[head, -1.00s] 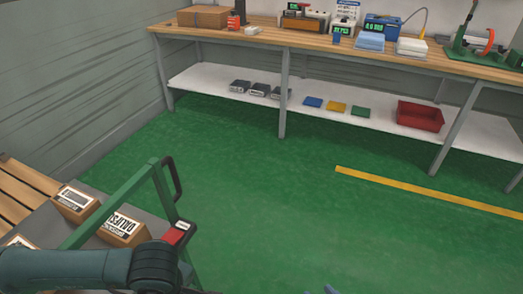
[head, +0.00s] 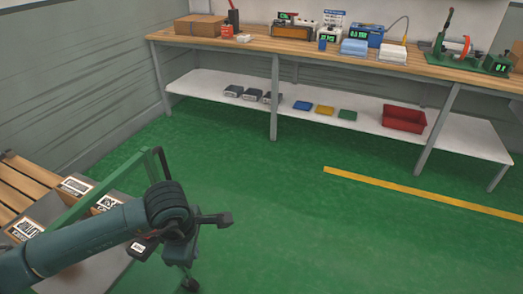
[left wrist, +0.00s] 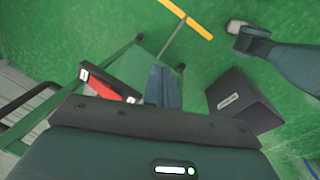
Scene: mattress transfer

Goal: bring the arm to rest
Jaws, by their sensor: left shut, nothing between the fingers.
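My left arm (head: 90,240) comes in from the left in the head view, bent at a dark wrist joint over the cart. The left gripper (left wrist: 163,84) shows in the left wrist view as two blue-grey fingers pressed together with nothing between them. The fingers are in the air near the cart. In the head view the wrist parts make the fingers hard to pick out. My right gripper is not recognisable in any view.
A green-framed cart (head: 98,190) with labelled boxes (head: 76,187) stands beneath my left arm. A workbench (head: 262,47) with instruments runs along the back, with a red bin (head: 404,117) on its lower shelf. Open green floor (head: 300,220) with a yellow line (head: 425,192) lies right.

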